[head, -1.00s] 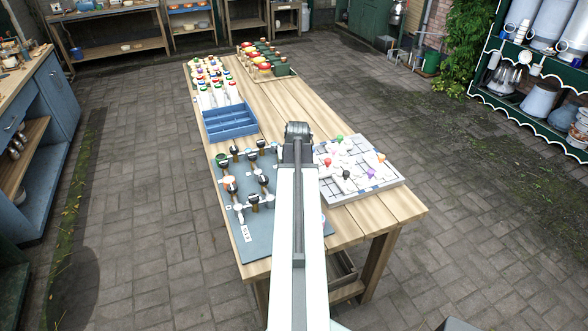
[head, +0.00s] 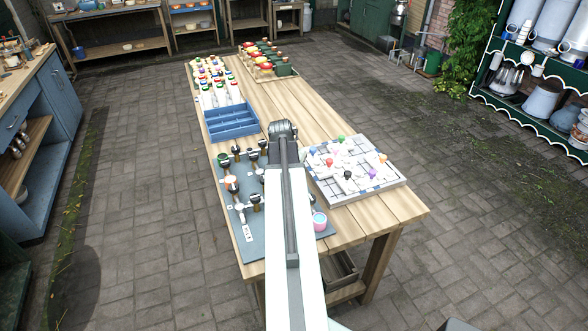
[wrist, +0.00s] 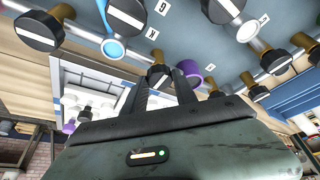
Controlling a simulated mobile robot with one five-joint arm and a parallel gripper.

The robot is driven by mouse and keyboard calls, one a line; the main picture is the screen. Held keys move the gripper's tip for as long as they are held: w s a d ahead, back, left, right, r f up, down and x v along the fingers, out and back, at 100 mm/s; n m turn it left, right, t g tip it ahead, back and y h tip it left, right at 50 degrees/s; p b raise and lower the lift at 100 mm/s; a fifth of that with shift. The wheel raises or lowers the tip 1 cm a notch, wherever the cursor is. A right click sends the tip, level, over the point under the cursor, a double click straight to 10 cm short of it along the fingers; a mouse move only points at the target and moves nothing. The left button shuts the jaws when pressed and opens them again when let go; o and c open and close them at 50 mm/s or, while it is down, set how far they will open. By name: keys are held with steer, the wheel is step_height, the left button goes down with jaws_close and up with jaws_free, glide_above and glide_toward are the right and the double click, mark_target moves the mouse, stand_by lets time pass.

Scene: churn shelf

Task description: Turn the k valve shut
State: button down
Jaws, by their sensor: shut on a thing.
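My gripper (wrist: 161,80) is shut on a dark round valve knob (wrist: 159,75) with a pale stripe, seen between its two fingers in the wrist view. A brass-coloured stem (wrist: 157,56) shows behind it. A K label (wrist: 153,33) is on the grey-blue valve board close by; I take this as the k valve's knob. In the head view the board (head: 265,247) lies on the near left of the table, with several dark-handled valves at its left. My arm hides the gripper and the held knob there.
Neighbouring knobs (wrist: 38,31) crowd the board. A purple piece (wrist: 190,68) stands right beside my right finger. A white tray of pieces (head: 384,191) lies right; a blue crate (head: 231,122) stands beyond.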

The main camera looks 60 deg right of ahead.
steer(key=shift+s+d, duration=0.1)
steer(key=c, duration=1)
jaws_free()
steer(key=p+v, duration=0.7)
steer(key=shift+r, duration=0.4)
